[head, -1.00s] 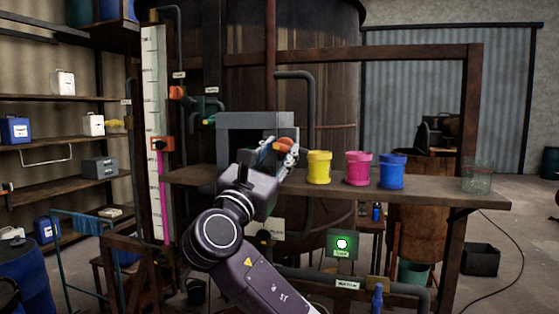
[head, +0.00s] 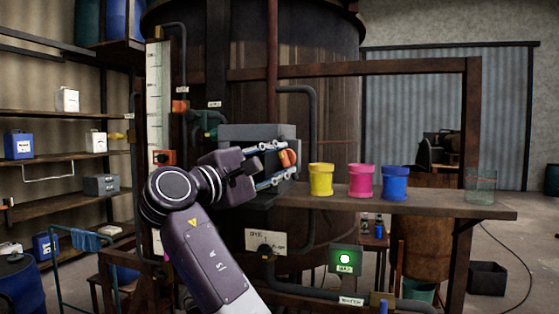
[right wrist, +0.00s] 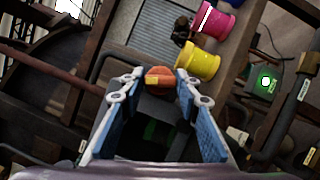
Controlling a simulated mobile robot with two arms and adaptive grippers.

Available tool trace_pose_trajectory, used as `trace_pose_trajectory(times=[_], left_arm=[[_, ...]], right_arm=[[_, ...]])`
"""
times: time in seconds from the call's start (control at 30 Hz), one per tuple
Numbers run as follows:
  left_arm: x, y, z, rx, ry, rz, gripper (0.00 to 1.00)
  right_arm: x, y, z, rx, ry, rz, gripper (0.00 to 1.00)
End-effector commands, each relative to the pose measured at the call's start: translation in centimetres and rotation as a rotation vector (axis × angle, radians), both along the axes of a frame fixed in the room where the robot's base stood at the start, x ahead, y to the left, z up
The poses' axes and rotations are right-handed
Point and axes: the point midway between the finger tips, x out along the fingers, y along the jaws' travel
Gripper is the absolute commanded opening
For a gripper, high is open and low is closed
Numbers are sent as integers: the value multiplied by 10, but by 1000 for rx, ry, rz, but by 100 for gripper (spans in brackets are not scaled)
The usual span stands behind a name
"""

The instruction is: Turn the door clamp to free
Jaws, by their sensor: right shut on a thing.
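The door clamp is an orange-red knob (head: 288,158) at the right side of the grey box (head: 255,131) on the shelf. In the right wrist view the clamp (right wrist: 160,77) sits between the fingertips, with a small yellow mark on it. My right gripper (head: 289,163) points right and is shut on the clamp, one finger above it and one below in the head view. The gripper hides much of the box's front. My left gripper is not in view.
A yellow pot (head: 321,181), a pink pot (head: 361,182) and a blue pot (head: 394,183) stand right of the box on the shelf (head: 440,205). A clear glass (head: 480,187) stands at the shelf's right end. A lit green button box (head: 345,259) hangs below.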

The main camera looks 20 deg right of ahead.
Motion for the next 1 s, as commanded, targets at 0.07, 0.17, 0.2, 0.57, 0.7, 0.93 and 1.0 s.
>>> trace_pose_trajectory(times=[0.07, 0.17, 0.2, 0.57, 0.7, 0.93, 1.0], left_arm=[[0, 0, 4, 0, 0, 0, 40], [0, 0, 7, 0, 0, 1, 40], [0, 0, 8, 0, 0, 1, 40], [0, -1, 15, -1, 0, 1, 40], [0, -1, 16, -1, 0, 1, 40], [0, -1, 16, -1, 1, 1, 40], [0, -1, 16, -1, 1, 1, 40]], right_arm=[[0, 1, 2, 55, -34, 1, 6], [0, 1, 2, 118, -77, 0, 6], [0, 1, 3, 141, -94, 0, 6], [0, 0, 1, 279, -186, 0, 6], [0, 0, 1, 299, -200, 0, 6], [0, 0, 1, 307, -206, 0, 6], [0, 0, 1, 307, -206, 0, 6]])
